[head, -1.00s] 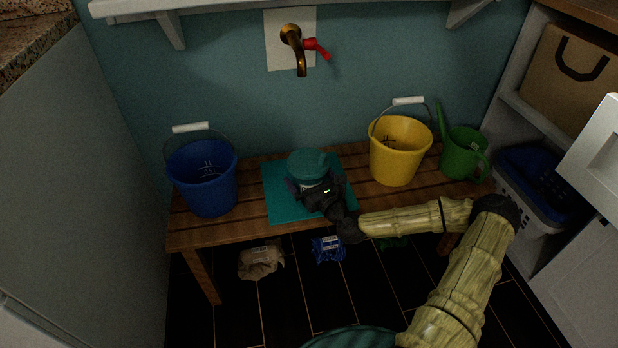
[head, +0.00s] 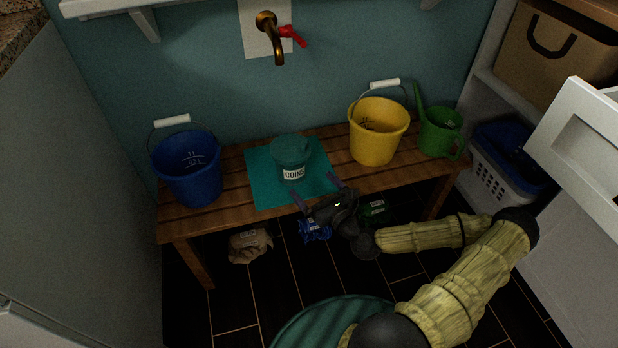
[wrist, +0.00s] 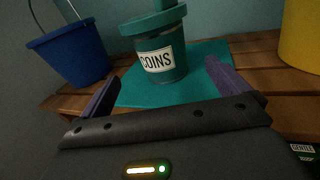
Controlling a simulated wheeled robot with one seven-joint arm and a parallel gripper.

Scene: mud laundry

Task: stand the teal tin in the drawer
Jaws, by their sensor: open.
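The teal tin (head: 291,160), with a lid and a white "COINS" label, stands upright on a teal mat (head: 262,189) on the wooden bench. It also shows in the wrist view (wrist: 164,77), beyond my fingers. My gripper (head: 320,194) is open and empty, just in front of the tin and apart from it. In the wrist view its purple fingers (wrist: 160,85) are spread wide, one to each side of the tin. A white drawer-like front (head: 585,150) juts out at the right; its inside is not visible.
On the bench (head: 230,165) stand a blue bucket (head: 190,172), a yellow bucket (head: 377,135) and a green watering can (head: 438,134). Several bags lie below it. A brass tap (head: 270,35) is on the wall above. A white basket (head: 500,175) stands in the right shelf.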

